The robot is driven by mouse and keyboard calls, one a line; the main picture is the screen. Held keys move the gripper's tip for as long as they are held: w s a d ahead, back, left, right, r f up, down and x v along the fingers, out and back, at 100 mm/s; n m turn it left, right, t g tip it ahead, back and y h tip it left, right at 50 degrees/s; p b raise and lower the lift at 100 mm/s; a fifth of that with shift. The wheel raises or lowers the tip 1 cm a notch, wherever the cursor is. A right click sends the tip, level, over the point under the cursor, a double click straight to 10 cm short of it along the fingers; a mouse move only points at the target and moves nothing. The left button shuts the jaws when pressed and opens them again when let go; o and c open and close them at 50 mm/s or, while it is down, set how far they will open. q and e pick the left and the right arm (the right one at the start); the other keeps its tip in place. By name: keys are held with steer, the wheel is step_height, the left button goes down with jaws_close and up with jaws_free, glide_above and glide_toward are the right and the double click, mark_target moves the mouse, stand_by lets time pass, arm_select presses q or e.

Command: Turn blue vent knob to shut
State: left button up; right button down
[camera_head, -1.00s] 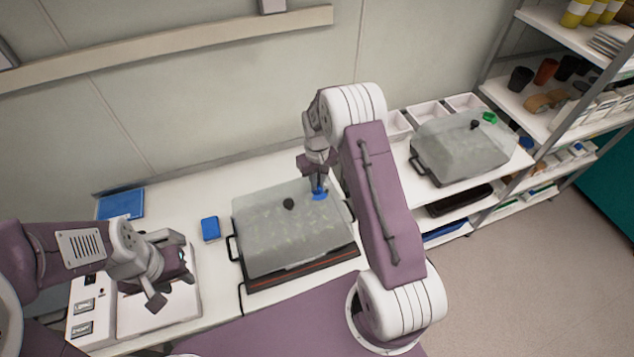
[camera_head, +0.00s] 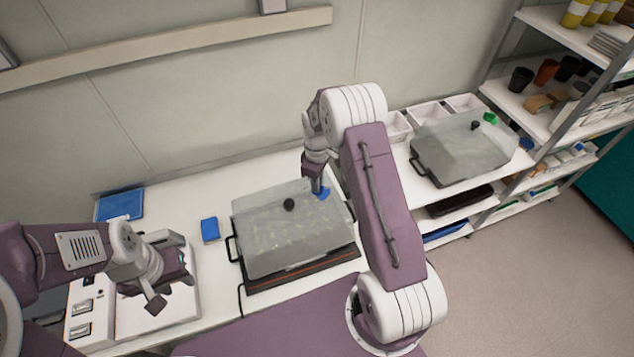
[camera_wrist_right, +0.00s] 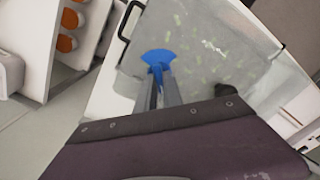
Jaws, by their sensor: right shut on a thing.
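The blue vent knob (camera_head: 323,194) sits on the far right part of the clear chamber lid (camera_head: 270,232). In the right wrist view the blue knob (camera_wrist_right: 158,57) shows as a fan-shaped disc with a raised grip. My right gripper (camera_head: 317,187) is over the knob. In the wrist view its two fingers (camera_wrist_right: 160,75) are shut on the raised grip. My left gripper (camera_head: 170,283) hangs over the white device at the front left, away from the knob. Its fingertips are too unclear to tell their opening.
A black knob (camera_head: 289,204) stands on the same lid. A second lidded chamber (camera_head: 460,150) with a green knob (camera_head: 491,118) is at the right. A blue box (camera_head: 210,229) and blue tray (camera_head: 120,204) lie left. A shelf rack (camera_head: 560,110) stands far right.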

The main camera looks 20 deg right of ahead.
stand_by(0.5)
steer(key=c, duration=1.5)
jaws_free()
steer(key=shift+r, duration=0.35)
step_height(320, 180, up, 8)
steer(key=shift+r+b, duration=0.2)
steer(key=shift+b, duration=0.75)
